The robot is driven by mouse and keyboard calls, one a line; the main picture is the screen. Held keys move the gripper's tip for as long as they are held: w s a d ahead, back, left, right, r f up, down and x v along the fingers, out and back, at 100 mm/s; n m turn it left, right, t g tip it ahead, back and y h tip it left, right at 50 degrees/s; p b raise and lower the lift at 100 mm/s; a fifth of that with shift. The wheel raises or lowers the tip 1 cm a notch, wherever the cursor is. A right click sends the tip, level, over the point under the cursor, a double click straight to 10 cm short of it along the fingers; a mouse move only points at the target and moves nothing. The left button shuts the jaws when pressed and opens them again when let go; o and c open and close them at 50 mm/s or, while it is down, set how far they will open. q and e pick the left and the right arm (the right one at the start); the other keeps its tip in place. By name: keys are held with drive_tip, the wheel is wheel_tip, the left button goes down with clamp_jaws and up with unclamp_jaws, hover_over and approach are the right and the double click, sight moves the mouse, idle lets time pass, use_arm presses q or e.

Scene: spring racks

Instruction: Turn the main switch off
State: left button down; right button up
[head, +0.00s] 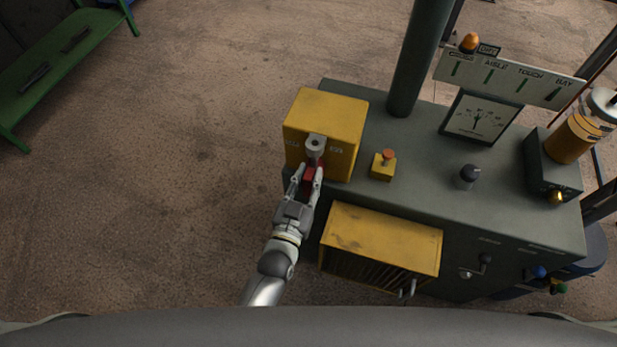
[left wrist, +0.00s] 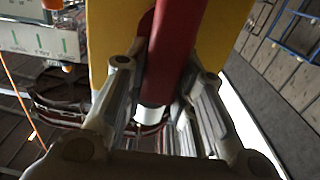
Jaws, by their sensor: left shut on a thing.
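The main switch is a yellow box (head: 325,112) at the left end of the grey bench. On its front is a grey round hub (head: 315,147) with a red handle (head: 309,176) pointing down toward me. Small labels flank the hub, too small to read surely. My left gripper (head: 308,178) is shut on the red handle. In the left wrist view the red handle (left wrist: 174,45) runs between the fingers (left wrist: 155,95), with the yellow box (left wrist: 112,25) behind it. The fingers partly cover the handle. My right gripper is not in view.
The grey bench (head: 435,200) carries a small yellow box with an orange button (head: 388,156), a black knob (head: 468,174), a dial gauge (head: 480,117) and a dark post (head: 419,60). A yellow slatted box (head: 380,240) sits just right of my left arm.

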use_arm(q)
drive_tip(key=shift+n, duration=0.3)
drive_tip(key=n, duration=0.1)
drive_tip(key=a+n, duration=0.1)
drive_tip(key=n, duration=0.1)
drive_tip(key=shift+w+f, duration=0.1)
drive_tip(key=shift+w, duration=0.05)
drive_tip(key=shift+w+a+f+n+b, duration=0.1)
drive_tip(key=shift+a+f+n+b, duration=0.55)
drive_tip(key=shift+n, duration=1.75)
drive_tip(key=shift+w+d+f+n+b, duration=0.1)
drive_tip(key=shift+f+n+b, duration=0.2)
drive_tip(key=shift+n+b, duration=1.5)
drive_tip(key=shift+w+a+f+n+b, duration=0.1)
drive_tip(key=shift+a+f+n+b, duration=0.3)
drive_tip(key=shift+n, duration=2.6)
drive_tip(key=c, duration=1.2)
unclamp_jaws()
